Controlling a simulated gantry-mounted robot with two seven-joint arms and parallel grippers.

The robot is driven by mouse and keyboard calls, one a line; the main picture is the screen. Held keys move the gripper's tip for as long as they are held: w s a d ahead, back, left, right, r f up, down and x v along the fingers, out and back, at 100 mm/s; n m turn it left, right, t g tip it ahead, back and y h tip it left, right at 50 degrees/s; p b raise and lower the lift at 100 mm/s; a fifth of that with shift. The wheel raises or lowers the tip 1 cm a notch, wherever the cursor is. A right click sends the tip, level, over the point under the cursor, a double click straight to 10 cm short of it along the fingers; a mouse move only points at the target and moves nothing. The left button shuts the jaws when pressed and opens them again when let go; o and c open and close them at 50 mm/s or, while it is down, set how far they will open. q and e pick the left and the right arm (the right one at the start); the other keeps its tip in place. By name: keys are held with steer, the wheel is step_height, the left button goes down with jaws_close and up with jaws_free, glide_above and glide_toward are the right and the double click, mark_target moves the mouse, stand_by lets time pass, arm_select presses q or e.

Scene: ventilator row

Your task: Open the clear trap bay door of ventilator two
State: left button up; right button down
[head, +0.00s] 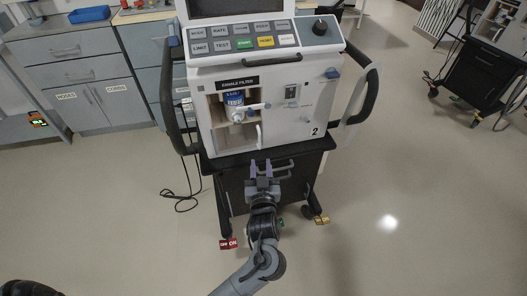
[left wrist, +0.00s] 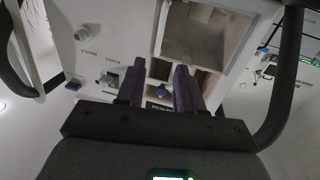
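Ventilator two (head: 315,131) stands upright in the middle of the head view, with a "2" on its front. Its bay (head: 214,136) sits under the "EXHALE FILTER" label and holds a blue-and-white canister (head: 234,101). A small pale upright handle (head: 258,135) shows at the bay's lower right; the clear door panel itself is hard to make out. My left gripper (head: 264,168) is open and empty, with purple fingertips apart, in front of and below the bay. In the left wrist view its fingers (left wrist: 159,78) point toward the ventilator front and bay frame (left wrist: 158,35). My right gripper is not in view.
Black side handles (head: 172,100) flank the ventilator, which rests on a dark cart (head: 232,187). A red tag (head: 229,244) and a yellow tag (head: 321,220) are at its feet. Grey cabinets (head: 85,95) stand left, another cart (head: 468,85) right. Floor in front is clear.

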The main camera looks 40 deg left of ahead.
mark_target(260, 140)
arm_select(q)
steer(key=b+x, duration=0.2)
steer(key=x, duration=0.9)
jaws_close()
stand_by(0.4)
stand_by(1.0)
